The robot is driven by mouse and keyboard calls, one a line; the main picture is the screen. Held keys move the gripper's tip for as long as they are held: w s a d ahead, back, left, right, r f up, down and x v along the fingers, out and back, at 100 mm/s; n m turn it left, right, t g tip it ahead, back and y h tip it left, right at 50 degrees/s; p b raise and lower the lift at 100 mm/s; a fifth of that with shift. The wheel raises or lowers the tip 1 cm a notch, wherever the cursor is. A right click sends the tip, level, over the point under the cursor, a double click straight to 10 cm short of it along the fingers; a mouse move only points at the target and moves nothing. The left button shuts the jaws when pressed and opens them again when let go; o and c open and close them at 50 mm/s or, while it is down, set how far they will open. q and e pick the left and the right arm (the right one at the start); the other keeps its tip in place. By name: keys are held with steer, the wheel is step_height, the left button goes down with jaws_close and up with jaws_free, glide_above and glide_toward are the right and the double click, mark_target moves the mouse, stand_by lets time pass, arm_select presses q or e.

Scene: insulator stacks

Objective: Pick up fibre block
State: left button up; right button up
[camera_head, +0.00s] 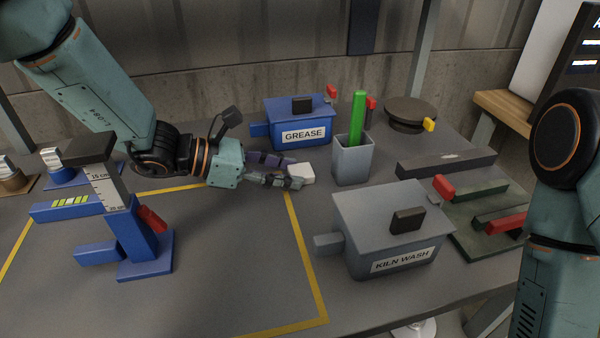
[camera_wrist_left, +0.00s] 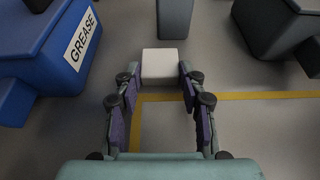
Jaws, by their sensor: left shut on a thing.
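The fibre block, a small white block (camera_head: 307,173), is at the tips of my left gripper (camera_head: 291,174), just right of the yellow line on the table. It also shows in the left wrist view (camera_wrist_left: 160,65), between the two fingertips. My left gripper is shut on it, with a finger on each side. I cannot tell whether the block still touches the table. My right arm shows at the right edge of the head view, but its gripper is out of view.
A blue GREASE box (camera_head: 299,122) stands behind the left gripper. A grey cup (camera_head: 352,160) with a green stick is right of the block. A grey KILN WASH box (camera_head: 390,232) stands in front right. A blue gauge stand (camera_head: 141,243) is at left.

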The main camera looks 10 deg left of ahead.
arm_select(q)
step_height(320, 180, up, 10)
steer(key=p, duration=0.3)
steer(key=shift+p, duration=0.35)
